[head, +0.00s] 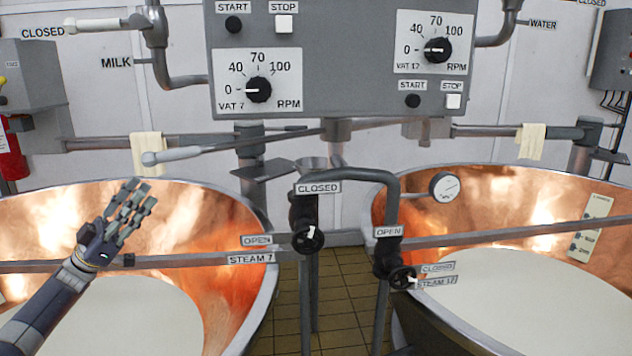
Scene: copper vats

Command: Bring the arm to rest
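My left gripper (132,201), a dark grey hand with several fingers, comes in from the lower left on its arm. Its fingers are spread and extended up and to the right, and I see nothing held in it. In the picture it lies over the left copper vat (225,225), which holds a pale liquid (135,318). Whether the hand touches the grey bar (190,262) across the vat is hard to tell. My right gripper is not in view.
A grey control panel (335,85) with dials and buttons hangs above. Black steam valves (308,239) and (402,277) stand on pipes between the vats. The right copper vat (480,200) also holds pale liquid. Cloths (147,154) hang on rails behind.

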